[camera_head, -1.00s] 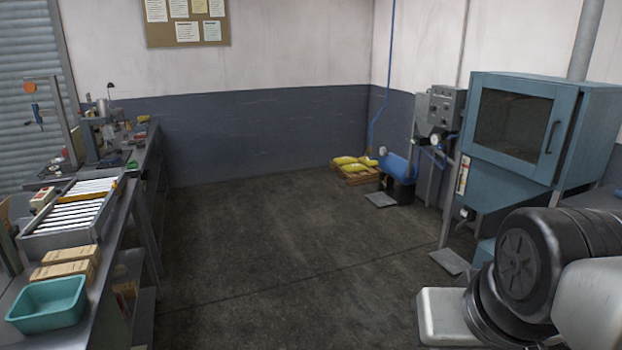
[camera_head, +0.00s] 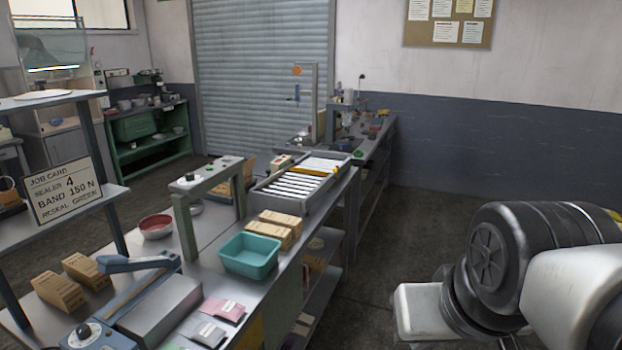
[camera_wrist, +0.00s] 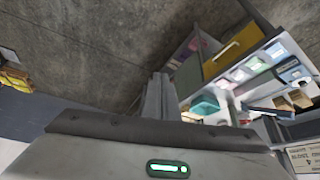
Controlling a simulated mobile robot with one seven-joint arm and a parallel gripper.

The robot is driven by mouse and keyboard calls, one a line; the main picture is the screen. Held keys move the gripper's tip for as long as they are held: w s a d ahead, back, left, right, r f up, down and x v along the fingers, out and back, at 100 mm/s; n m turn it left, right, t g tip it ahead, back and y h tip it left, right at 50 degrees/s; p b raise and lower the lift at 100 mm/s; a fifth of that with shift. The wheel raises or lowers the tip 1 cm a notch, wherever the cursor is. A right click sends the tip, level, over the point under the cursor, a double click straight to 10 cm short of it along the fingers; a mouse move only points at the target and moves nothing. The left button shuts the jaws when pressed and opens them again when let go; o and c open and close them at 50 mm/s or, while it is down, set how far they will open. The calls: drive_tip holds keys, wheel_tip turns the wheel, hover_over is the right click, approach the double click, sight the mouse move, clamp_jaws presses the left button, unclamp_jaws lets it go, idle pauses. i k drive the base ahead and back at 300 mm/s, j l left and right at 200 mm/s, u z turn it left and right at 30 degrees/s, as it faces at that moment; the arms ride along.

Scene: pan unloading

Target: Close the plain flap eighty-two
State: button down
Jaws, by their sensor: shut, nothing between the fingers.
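I cannot pick out a flap marked eighty-two in either view. Brown cartons stand on the bench (camera_head: 150,262) in the head view, one pair (camera_head: 275,228) beside a teal bin and another pair (camera_head: 72,285) at the near left. Their flaps are too small to read. My gripper (camera_wrist: 158,95) shows in the wrist view as two grey fingers close together, shut and empty, over the dark floor. It is apart from the bench and its goods. In the head view only my arm's upper links show, at the lower right; the gripper is out of sight there.
The teal bin (camera_head: 250,255), a sealer with a blue lever (camera_head: 140,262), pink and grey pouches (camera_head: 222,309) and a roller tray (camera_head: 300,182) crowd the bench. A job card (camera_head: 62,190) stands at the left. The floor right of the bench (camera_head: 440,215) is clear.

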sight(248, 166)
drive_tip(key=i+l+u, duration=0.1)
drive_tip(key=i+u, duration=0.15)
drive_tip(key=u, duration=0.2)
drive_tip(key=i+l+u, duration=0.2)
drive_tip(key=u, duration=0.25)
drive_tip(key=i+l+u, duration=0.3)
drive_tip(key=u, duration=0.15)
drive_tip(key=i+l+u, duration=0.15)
drive_tip(key=l+u, duration=0.25)
drive_tip(key=i+l+u, duration=0.15)
drive_tip(key=l, duration=0.2)
drive_tip(key=l+u, duration=0.1)
drive_tip(key=l, duration=0.2)
drive_tip(key=i+l+u, duration=0.15)
drive_tip(key=l, duration=0.2)
drive_tip(key=i+l, duration=0.1)
drive_tip(key=l, duration=0.6)
drive_tip(key=i+l, duration=0.1)
drive_tip(key=l, duration=0.55)
drive_tip(key=i+l+u, duration=0.1)
drive_tip(key=l, duration=0.6)
drive_tip(key=i+l, duration=0.1)
drive_tip(key=l, duration=0.55)
